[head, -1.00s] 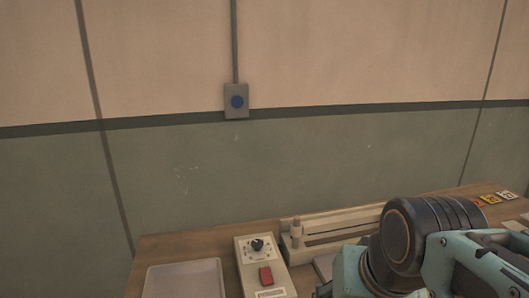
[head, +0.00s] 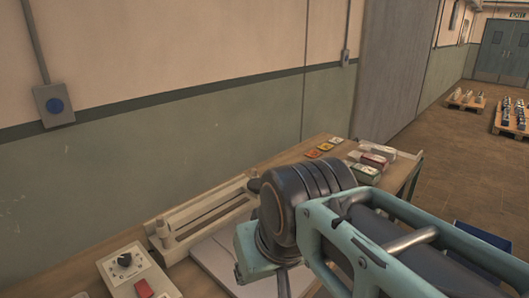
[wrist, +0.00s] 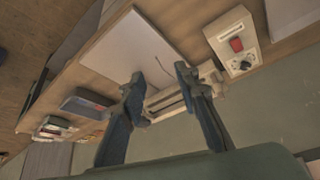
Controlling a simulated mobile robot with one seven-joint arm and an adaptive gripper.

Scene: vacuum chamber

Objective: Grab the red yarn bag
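Near the far end of the wooden bench, small packs lie close together, including a red and white one (head: 374,160). I cannot tell whether it is the red yarn bag. A pack with a green and white face (head: 363,174) is beside it. My gripper (wrist: 158,78) is open and empty in the wrist view, with its two fingers apart over the bench. In the head view my arm hides the gripper's fingers.
The bench (head: 300,157) runs along the wall. It bears a control box with a red switch (head: 128,272), a long pale bar device (head: 205,215), a white board (head: 215,260) and small coloured cards (head: 319,149). Open floor (head: 460,150) and pallets (head: 467,99) lie right.

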